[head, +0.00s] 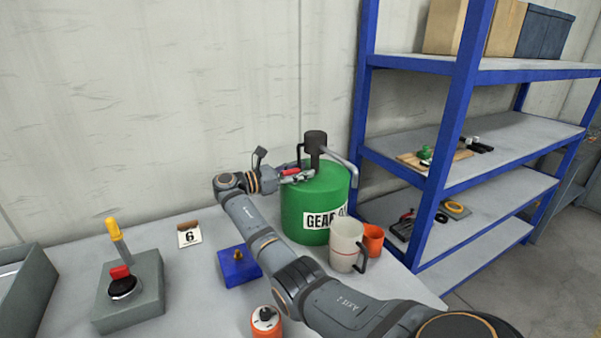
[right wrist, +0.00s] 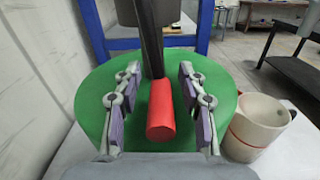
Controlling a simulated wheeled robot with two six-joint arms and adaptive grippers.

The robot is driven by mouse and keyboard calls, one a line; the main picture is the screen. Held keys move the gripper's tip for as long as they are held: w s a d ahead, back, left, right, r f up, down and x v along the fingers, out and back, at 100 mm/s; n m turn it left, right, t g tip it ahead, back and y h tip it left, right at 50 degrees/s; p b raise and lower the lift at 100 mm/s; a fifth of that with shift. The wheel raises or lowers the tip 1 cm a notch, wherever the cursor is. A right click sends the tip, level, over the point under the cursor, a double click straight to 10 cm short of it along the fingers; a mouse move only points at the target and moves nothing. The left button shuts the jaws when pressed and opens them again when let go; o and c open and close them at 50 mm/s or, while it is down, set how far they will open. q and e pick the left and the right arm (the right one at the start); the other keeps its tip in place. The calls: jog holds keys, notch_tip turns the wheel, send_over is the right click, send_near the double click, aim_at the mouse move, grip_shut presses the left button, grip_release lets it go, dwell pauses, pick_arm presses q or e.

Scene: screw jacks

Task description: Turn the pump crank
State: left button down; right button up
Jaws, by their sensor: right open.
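A green gear oil drum (head: 303,218) stands on the grey table against the wall, with a dark pump (head: 315,143) on its top. The pump has a grey spout to the right and a crank with a red handle (head: 290,172). In the right wrist view the red handle (right wrist: 160,112) lies between the two purple-padded fingers of my right gripper (right wrist: 160,110), with a gap on both sides. My right gripper (head: 296,175) is open at the handle, above the drum's green top (right wrist: 90,110). My left gripper is not in view.
A white measuring jug (head: 344,245) and an orange cup (head: 373,238) stand right of the drum. A blue block (head: 236,268), a number 6 card (head: 189,235) and a grey control box (head: 130,295) are to the left. Blue shelving (head: 460,110) rises at the right.

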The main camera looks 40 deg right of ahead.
grip_shut()
dwell(0.3)
